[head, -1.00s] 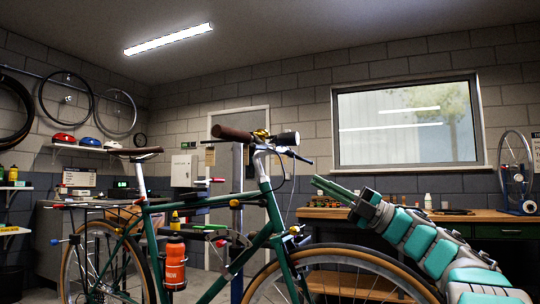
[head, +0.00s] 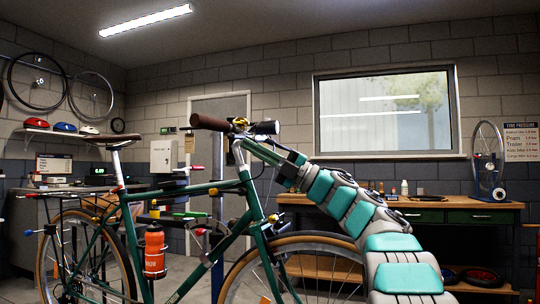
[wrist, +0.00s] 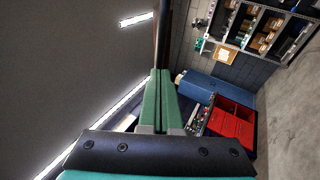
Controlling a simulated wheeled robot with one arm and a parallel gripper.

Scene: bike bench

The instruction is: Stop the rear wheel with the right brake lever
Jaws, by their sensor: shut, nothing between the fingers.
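The green bike stands side-on in the head view, its handlebar (head: 238,126) at the upper middle and a brown grip (head: 210,122) on its left end. The rear wheel (head: 40,262) is at the lower left; I cannot tell whether it turns. My gripper (head: 246,143) reaches in from the right, shut and empty, its tips just below the handlebar. The right brake lever cannot be made out clearly there. In the wrist view the green fingers (wrist: 157,100) lie together, and a dark bar (wrist: 162,38) runs up from their tips; contact is unclear.
An orange bottle (head: 154,250) sits on the frame. The front wheel (head: 300,240) stands below my arm. A workbench (head: 450,205) with a wheel stand (head: 488,160) is behind on the right. The wrist view shows a red tool cabinet (wrist: 232,128).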

